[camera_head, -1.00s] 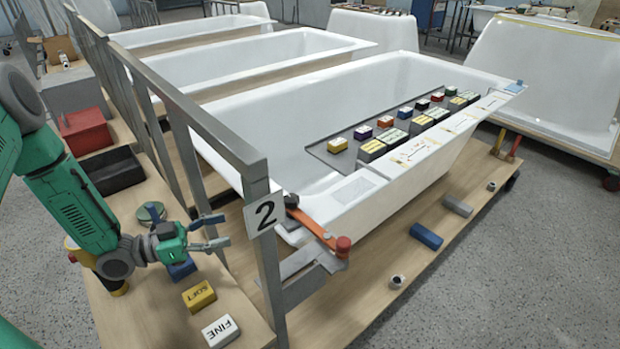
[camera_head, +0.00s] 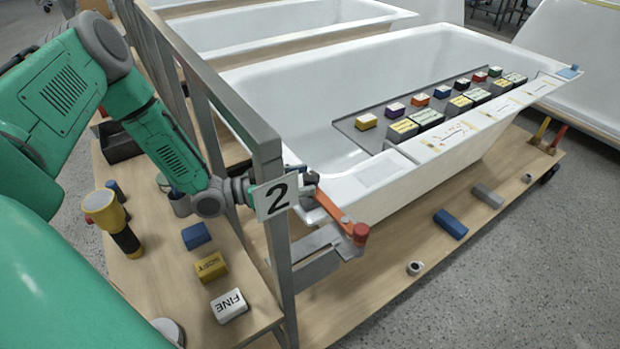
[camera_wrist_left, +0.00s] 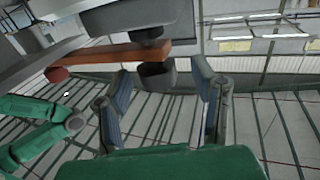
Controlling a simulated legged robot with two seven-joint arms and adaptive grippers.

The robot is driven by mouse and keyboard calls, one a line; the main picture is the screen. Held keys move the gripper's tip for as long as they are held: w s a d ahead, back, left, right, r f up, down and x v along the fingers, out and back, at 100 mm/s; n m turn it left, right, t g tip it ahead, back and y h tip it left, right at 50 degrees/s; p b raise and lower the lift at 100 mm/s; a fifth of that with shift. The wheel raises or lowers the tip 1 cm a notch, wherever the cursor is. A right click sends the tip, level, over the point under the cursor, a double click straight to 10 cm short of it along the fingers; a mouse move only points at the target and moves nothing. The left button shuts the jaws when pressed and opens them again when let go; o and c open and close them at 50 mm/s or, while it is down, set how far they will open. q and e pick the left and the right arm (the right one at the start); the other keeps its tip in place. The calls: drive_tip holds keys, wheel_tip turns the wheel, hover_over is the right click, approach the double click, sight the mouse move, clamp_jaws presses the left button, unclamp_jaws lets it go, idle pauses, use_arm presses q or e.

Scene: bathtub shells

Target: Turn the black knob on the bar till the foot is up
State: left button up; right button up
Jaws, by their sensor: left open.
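The orange bar (camera_head: 335,212) with a red end (camera_head: 361,232) sits at the near corner of the bathtub by sign 2. In the left wrist view the orange bar (camera_wrist_left: 105,57) runs across the upper left, with the black knob (camera_wrist_left: 157,75) hanging below its right end. My left gripper (camera_wrist_left: 162,88) is open, one finger on each side of the knob; I see no clear contact. A dark round piece above the bar lies against a grey block; I cannot tell if it is the foot. In the head view sign 2 partly hides my gripper. My right gripper is out of view.
Sign 2 (camera_head: 276,196) is fixed to a grey rail post beside my wrist. The white bathtub (camera_head: 245,84) carries several small boxes. A yellow torch (camera_head: 105,212), a blue block (camera_head: 196,236), a SOFT block (camera_head: 211,267) and a FINE block (camera_head: 229,305) stand on the wooden shelf.

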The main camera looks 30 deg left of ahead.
use_arm(q)
drive_tip(key=shift+x, duration=0.9)
drive_tip(key=shift+s, duration=0.1)
clamp_jaws()
drive_tip(key=shift+n+t+y, duration=0.3)
drive_tip(key=n+t+y, duration=0.1)
drive_tip(key=n+y, duration=0.1)
drive_tip(key=y, duration=0.1)
drive_tip(key=n+t+y, duration=0.2)
drive_tip(key=y, duration=0.1)
drive_tip(key=shift+d+n+y+b, duration=0.15)
drive_tip(key=shift+n+y+b, duration=0.25)
drive_tip(key=shift+n+t+y, duration=0.5)
drive_tip(key=shift+n+y, duration=0.6)
drive_tip(key=shift+y, duration=0.9)
unclamp_jaws()
